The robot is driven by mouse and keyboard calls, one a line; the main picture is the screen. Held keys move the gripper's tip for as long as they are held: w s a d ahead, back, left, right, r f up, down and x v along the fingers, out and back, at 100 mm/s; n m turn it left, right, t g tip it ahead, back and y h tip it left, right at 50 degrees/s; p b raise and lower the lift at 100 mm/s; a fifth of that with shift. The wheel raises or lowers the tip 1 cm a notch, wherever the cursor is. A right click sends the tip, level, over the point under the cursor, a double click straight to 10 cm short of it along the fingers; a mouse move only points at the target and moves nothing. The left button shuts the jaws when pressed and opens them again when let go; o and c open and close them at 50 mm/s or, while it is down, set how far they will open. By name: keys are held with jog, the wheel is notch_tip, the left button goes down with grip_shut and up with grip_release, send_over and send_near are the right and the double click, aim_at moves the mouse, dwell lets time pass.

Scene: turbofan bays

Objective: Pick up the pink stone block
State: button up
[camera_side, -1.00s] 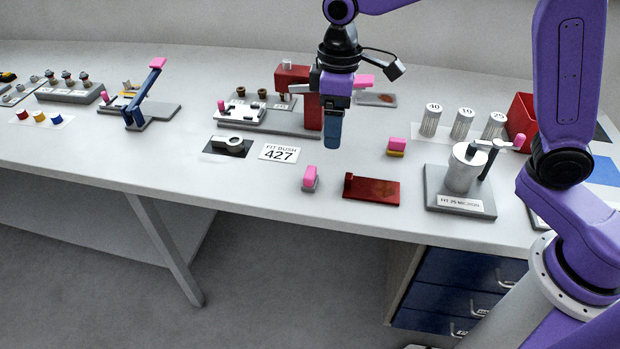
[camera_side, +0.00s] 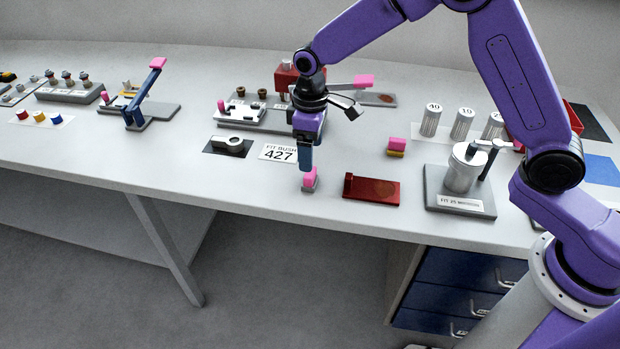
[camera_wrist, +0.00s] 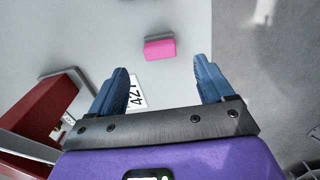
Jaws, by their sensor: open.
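A small block (camera_side: 310,180) with a pink top and grey base sits near the front edge of the table in the side view. In the wrist view this pink and grey block (camera_wrist: 160,48) shows beyond my fingertips, centred between them and apart from both. My gripper (camera_side: 306,164) points down over the block, its blue fingers overlapping the block's top in the side view. Whether they touch it cannot be told there. In the wrist view my gripper (camera_wrist: 160,75) is open and empty, fingers wide apart.
A red plate (camera_side: 371,188) lies right of the block. A second pink block on a yellow base (camera_side: 397,146) stands behind it. The "427" label (camera_side: 281,153) lies to the left. A grey fixture with a cylinder (camera_side: 460,190) stands further right. The table's front edge is close.

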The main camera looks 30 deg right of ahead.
aim_at(310, 178)
notch_tip(310, 178, down, 8)
jog(key=shift+f, duration=0.1)
dwell(0.4)
jog(key=c, duration=1.1)
